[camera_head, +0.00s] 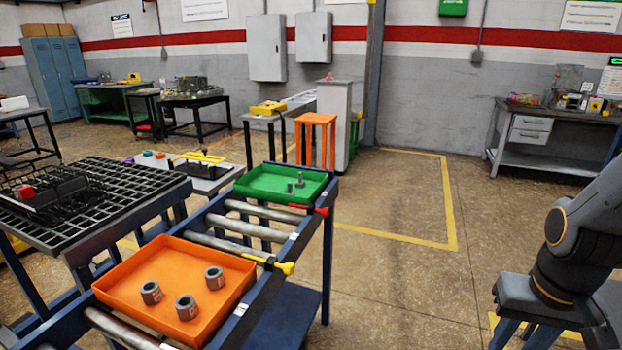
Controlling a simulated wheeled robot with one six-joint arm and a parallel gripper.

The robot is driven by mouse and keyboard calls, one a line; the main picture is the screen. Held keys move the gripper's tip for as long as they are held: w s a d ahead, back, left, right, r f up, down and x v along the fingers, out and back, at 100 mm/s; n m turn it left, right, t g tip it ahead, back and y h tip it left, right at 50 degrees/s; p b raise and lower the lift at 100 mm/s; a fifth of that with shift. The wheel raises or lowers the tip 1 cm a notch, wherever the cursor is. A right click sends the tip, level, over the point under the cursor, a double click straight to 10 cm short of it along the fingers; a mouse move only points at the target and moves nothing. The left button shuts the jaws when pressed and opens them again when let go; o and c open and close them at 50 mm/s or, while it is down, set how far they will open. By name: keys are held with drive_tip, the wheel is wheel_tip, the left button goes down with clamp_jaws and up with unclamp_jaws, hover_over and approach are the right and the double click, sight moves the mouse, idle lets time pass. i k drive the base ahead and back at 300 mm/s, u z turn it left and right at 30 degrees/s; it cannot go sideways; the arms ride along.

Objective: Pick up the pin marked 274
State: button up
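Two small grey metal parts stand in the green tray (250,191) on the roller stand. One is a taller, pin-like part (300,180), upright. The other is a shorter grey part (290,187) just to its left. No number can be read on either, so I cannot tell which is marked 274. Three hollow grey cylinders (151,292) sit in the orange tray (120,287) nearer to me; red marks on them are too small to read. My gripper is out of view; only dark grey arm links show at the right edge, well apart from the trays.
The blue-framed roller stand (312,224) carries both trays, with bare rollers (235,228) between them. A black grid table (100,190) stands at its left. An orange stool (316,122) is behind. The floor right of the stand (390,270) is clear.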

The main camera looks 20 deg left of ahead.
sight(301, 184)
drive_tip(key=i, duration=3.65)
drive_tip(key=u, duration=3.45)
